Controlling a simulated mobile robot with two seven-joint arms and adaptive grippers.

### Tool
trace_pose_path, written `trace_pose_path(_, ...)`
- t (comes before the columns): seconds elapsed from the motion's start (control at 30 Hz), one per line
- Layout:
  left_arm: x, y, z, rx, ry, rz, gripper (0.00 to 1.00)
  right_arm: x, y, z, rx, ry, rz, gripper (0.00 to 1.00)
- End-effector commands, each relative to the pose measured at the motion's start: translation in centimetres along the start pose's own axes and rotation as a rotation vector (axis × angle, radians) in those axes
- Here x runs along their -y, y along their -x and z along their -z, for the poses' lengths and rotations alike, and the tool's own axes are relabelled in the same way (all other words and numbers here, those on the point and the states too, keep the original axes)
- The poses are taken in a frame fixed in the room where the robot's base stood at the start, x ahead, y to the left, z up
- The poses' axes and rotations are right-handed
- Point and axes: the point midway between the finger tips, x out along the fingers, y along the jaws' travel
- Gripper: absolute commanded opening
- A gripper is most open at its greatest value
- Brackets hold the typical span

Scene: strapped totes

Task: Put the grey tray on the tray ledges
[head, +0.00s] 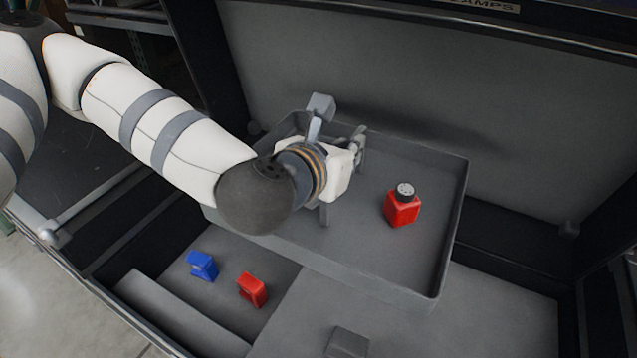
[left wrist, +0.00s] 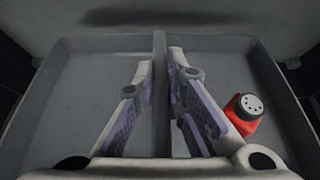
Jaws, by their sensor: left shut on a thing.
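The grey tray (head: 370,243) is a shallow open box over the inside of the dark tote, near its back wall. A red bottle with a dark, speckled cap (head: 402,207) stands upright in its right part. My left gripper (head: 347,163) is over the tray's middle. In the left wrist view, its fingers (left wrist: 162,72) are on both sides of the tray's upright grey centre bar (left wrist: 161,110), shut on it. I cannot pick out the tray ledges for certain, nor tell whether the tray touches them. My right gripper is not in view.
Below the tray, a blue piece (head: 202,265) and a red piece (head: 251,290) lie in a compartment of the tote. A grey block (head: 347,343) sits on the surface at the front. The tote's tall back panel (head: 400,90) rises behind the tray.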

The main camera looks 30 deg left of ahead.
Motion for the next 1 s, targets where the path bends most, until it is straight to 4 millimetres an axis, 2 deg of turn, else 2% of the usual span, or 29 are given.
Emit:
trace_pose_path(0.33,-4.7,-5.3,0.8,0.004,0.001,-0.005,0.00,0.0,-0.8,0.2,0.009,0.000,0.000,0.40)
trace_pose_path(0.6,-7.1,-9.2,3.8,0.002,0.000,-0.001,0.00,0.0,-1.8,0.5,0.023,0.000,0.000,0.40)
trace_pose_path(0.87,-8.0,-10.6,4.8,0.003,0.000,0.000,0.00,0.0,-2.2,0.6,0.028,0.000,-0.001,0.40)
trace_pose_path(1.0,-8.2,-11.5,6.5,0.000,-0.002,0.000,0.00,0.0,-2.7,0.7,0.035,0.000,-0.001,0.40)
